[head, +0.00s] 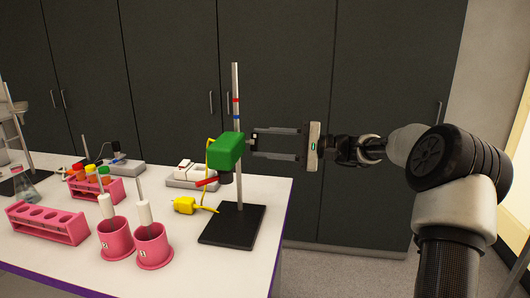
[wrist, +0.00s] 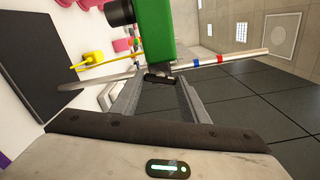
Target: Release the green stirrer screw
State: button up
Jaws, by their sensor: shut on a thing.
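The green stirrer (head: 226,150) is mounted on an upright metal rod (head: 236,100) above a black base plate (head: 232,225). In the wrist view the stirrer's green body (wrist: 152,35) is at the top centre. Its dark screw (wrist: 160,77) faces my gripper, on the stirrer's right side in the head view. My gripper (head: 254,142) reaches in from the right with its two fingers on either side of the screw. In the wrist view the fingertips close in around the screw, and my gripper is shut on it. The exact contact is small and partly hidden.
Pink cups (head: 152,246) and a pink tube rack (head: 46,222) stand on the white table (head: 185,275), left of the stand. A yellow plug (head: 184,205) with a cable lies beside the base plate. Dark cabinets (head: 170,70) are behind. The space right of the table is free.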

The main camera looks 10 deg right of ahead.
jog(key=n+b, duration=0.3)
jog(key=shift+n, duration=0.4)
dwell(0.4)
jog(key=o, duration=1.1)
jog(key=shift+r, duration=0.1)
jog(key=shift+c, duration=0.2)
jog(key=shift+d, duration=0.1)
jog(key=p+v, duration=0.2)
jog(key=v, duration=1.5)
jog(key=shift+p, duration=0.4)
jog(key=shift+s+d, duration=0.1)
jog(key=shift+s, duration=0.05)
